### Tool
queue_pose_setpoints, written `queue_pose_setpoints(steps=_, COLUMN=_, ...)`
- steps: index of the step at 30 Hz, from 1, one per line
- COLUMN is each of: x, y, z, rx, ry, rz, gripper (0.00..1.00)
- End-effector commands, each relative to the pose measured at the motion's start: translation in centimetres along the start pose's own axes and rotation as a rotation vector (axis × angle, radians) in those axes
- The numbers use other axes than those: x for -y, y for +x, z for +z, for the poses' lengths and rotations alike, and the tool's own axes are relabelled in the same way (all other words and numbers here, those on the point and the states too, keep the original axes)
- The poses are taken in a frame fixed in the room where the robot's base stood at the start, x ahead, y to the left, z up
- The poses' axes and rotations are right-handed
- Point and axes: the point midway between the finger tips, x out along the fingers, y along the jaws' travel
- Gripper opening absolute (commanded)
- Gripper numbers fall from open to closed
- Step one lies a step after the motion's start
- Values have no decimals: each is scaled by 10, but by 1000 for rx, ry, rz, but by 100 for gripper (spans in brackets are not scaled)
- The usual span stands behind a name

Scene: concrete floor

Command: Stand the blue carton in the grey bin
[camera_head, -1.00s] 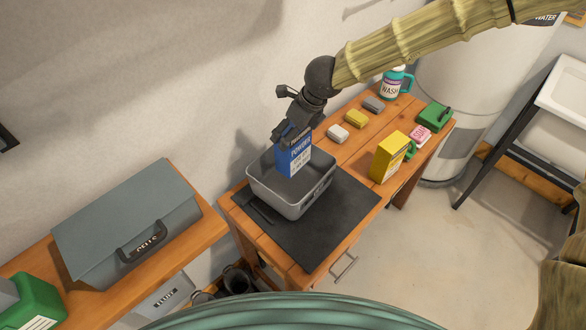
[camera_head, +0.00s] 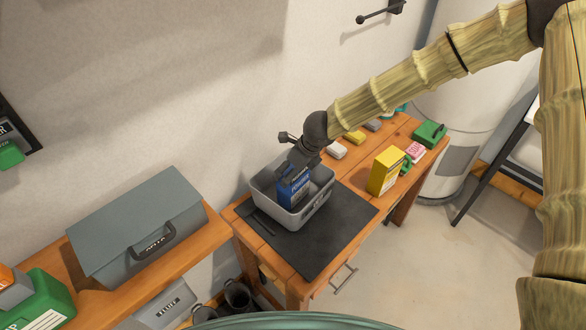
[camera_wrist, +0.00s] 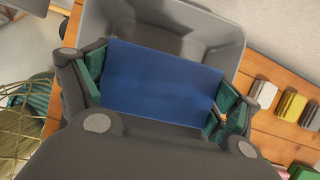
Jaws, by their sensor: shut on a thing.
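The blue carton (camera_head: 293,188) is upright, slightly tilted, inside the grey bin (camera_head: 309,213). Its lower part is hidden by the bin's front wall, so I cannot tell whether it touches the bin floor. My gripper (camera_head: 297,168) reaches down from above and is shut on the carton's upper part. In the wrist view the blue carton (camera_wrist: 162,82) fills the space between the green finger pads, and the grey bin (camera_wrist: 225,60) shows beyond it. The bin stands on a dark mat on the wooden table.
The dark mat (camera_head: 325,245) has bare room in front of the bin. A yellow carton (camera_head: 386,172) stands to the right. A white block (camera_head: 336,150), a yellow block (camera_head: 354,137) and a green case (camera_head: 430,133) sit farther back. A grey toolbox (camera_head: 140,230) is at left.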

Motion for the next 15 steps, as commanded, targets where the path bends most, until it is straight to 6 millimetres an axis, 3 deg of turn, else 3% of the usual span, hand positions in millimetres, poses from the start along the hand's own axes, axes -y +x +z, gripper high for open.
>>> queue_pose_setpoints(steps=5, x=1, y=3, z=0, rx=-1, ry=0, rz=1, gripper=32)
queue_pose_setpoints(steps=6, x=1, y=3, z=0, rx=-2, ry=0, rz=1, gripper=93)
queue_pose_setpoints(steps=7, x=1, y=3, z=0, rx=-2, ry=0, rz=1, gripper=98)
queue_pose_setpoints(steps=15, x=1, y=2, z=0, rx=-1, ry=0, rz=1, gripper=100)
